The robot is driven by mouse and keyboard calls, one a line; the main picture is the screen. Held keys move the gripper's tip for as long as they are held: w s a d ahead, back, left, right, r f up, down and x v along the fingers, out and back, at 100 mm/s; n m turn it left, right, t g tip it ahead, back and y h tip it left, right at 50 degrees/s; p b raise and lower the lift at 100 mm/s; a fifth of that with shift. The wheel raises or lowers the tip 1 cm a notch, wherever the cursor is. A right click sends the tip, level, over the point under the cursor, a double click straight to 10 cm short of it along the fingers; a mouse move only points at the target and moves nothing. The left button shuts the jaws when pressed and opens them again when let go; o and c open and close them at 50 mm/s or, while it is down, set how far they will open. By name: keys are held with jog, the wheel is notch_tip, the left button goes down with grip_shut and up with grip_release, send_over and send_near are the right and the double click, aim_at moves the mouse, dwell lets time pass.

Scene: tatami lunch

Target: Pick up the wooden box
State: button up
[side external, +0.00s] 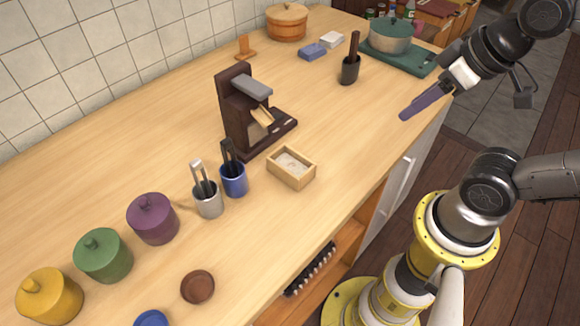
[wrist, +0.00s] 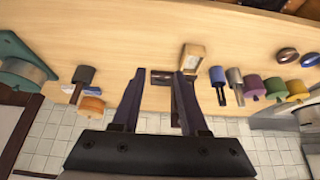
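The wooden box (side external: 291,168) is a small, open-topped, light wood box with pale contents, resting on the counter in front of the dark brown stand. In the wrist view the wooden box (wrist: 193,58) lies just beyond and right of the right fingertip. My gripper (side external: 404,116) is raised near the counter's right edge, well apart from the box in the side view. In the wrist view my gripper (wrist: 158,74) has its two dark fingers spread with nothing held between them. The box is not hidden in either view.
The dark brown stand (side external: 238,112) rises behind the box. A blue cup (side external: 234,181) and a grey cup (side external: 208,202) with utensils stand to its left. Several lidded pots and a brown bowl (side external: 197,287) lie further left. The counter right of the box is clear.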

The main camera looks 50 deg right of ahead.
notch_tip(320, 180, up, 3)
jog(key=w+m, duration=0.3)
jog(key=m, duration=0.7)
jog(key=m+g, duration=0.6)
jog(key=m, duration=0.2)
send_over(307, 171)
notch_tip(307, 171, down, 8)
notch_tip(307, 171, down, 13)
jog(key=shift+f, duration=0.1)
grip_shut()
dwell(0.4)
